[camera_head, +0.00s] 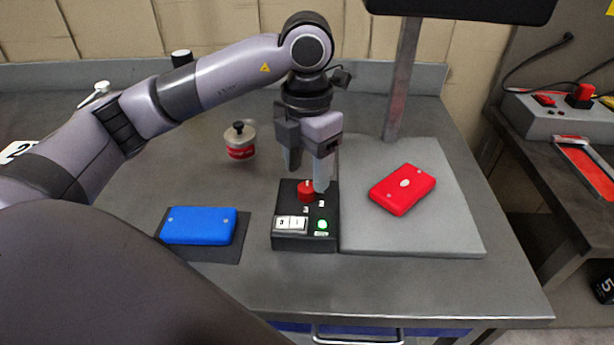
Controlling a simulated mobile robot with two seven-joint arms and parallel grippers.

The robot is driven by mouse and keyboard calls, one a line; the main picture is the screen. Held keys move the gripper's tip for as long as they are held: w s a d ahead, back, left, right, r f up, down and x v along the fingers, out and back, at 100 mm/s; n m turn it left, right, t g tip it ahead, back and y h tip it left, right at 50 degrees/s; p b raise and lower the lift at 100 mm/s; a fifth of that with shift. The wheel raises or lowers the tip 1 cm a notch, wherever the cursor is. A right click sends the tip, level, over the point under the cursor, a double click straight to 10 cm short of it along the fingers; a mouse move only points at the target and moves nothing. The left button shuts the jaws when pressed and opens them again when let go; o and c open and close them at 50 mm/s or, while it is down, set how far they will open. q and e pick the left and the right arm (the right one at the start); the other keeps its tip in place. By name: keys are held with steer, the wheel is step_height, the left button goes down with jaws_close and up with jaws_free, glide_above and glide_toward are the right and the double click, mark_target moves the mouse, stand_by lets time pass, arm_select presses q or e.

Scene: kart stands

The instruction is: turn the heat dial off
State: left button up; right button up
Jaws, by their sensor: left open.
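The heat dial (306,190) is a red knob on top of a small black control box (290,243) at the middle of the bench. The box front has a white display showing a 3 and a lit green light (322,224). My left gripper (308,180) points down right above the dial, its fingers apart on either side of it. The near finger hides part of the box top, and I cannot tell whether the fingers touch the dial. My right gripper is not in view.
A blue case (198,226) lies on a dark mat at left. A red case (402,189) lies on a grey plate (420,240) at right. A small red-labelled canister (240,141) stands behind left. A metal post (402,80) rises behind the plate.

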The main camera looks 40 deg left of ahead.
mark_target(307, 187)
arm_select(q)
step_height(307, 187, up, 4)
steer(key=shift+r, duration=0.1)
steer(key=shift+s, duration=0.1)
stand_by(0.6)
